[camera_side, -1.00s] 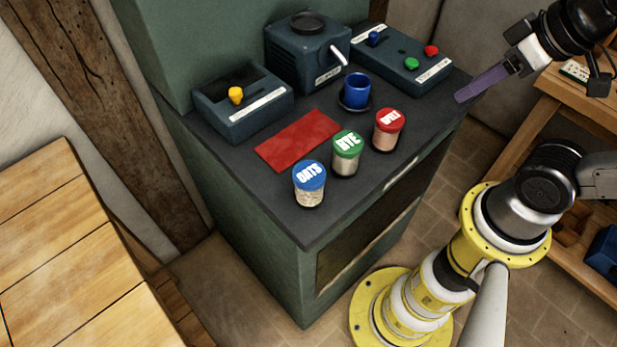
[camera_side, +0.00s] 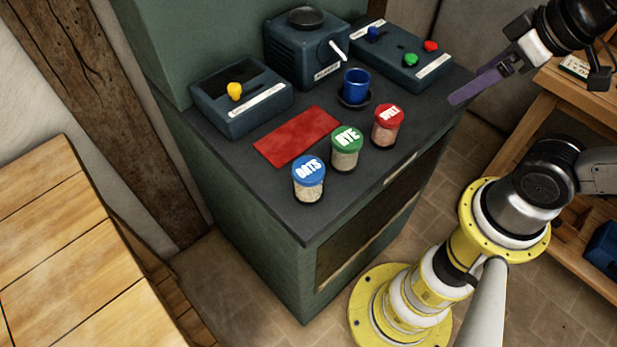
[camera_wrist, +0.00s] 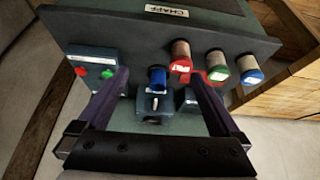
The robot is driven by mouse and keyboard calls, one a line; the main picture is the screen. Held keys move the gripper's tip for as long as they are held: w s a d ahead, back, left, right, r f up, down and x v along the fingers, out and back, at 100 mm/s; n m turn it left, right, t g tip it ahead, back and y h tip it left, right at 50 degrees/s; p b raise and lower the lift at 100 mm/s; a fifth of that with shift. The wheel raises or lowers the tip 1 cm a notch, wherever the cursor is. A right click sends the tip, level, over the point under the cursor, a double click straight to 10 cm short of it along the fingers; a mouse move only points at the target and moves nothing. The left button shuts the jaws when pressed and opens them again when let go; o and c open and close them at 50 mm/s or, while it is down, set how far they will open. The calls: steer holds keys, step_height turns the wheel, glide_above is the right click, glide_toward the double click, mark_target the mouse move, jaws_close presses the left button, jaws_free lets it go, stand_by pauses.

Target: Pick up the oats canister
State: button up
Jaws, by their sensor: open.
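The oats canister (camera_side: 308,181) has a blue lid lettered OATS and a pale body. It stands upright near the front left edge of the dark counter (camera_side: 365,205). In the wrist view the blue-lidded canister (camera_wrist: 250,71) is at the right, past the right finger. My gripper (camera_side: 470,92) hangs at the upper right in the side view, beside the counter's right end and well away from the oats canister. In the wrist view my gripper (camera_wrist: 165,92) has its two purple fingers wide apart, with nothing held between them.
A green-lidded RYE canister (camera_side: 346,149) and a red-lidded canister (camera_side: 387,126) stand in a row right of the oats. A red mat (camera_side: 296,137) lies behind. A blue cup (camera_side: 356,84), a grinder-like box (camera_side: 308,55) and two control boxes (camera_side: 240,103) (camera_side: 400,60) stand farther back.

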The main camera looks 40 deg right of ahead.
steer(key=w+a+r+n+g, duration=0.1)
steer(key=w+a+r+n, duration=0.1)
steer(key=w+r+n, duration=0.35)
steer(key=n+g, duration=0.5)
steer(key=n, duration=0.6)
glide_toward(309, 183)
steer(key=shift+w+d, duration=1.1)
steer(key=shift+d, duration=0.05)
steer(key=shift+s+a+f, duration=0.2)
steer(key=shift+s+f, duration=0.1)
steer(key=shift+f, duration=0.25)
step_height(309, 183, down, 13)
steer(key=shift+r, duration=0.1)
steer(key=shift+a, duration=0.1)
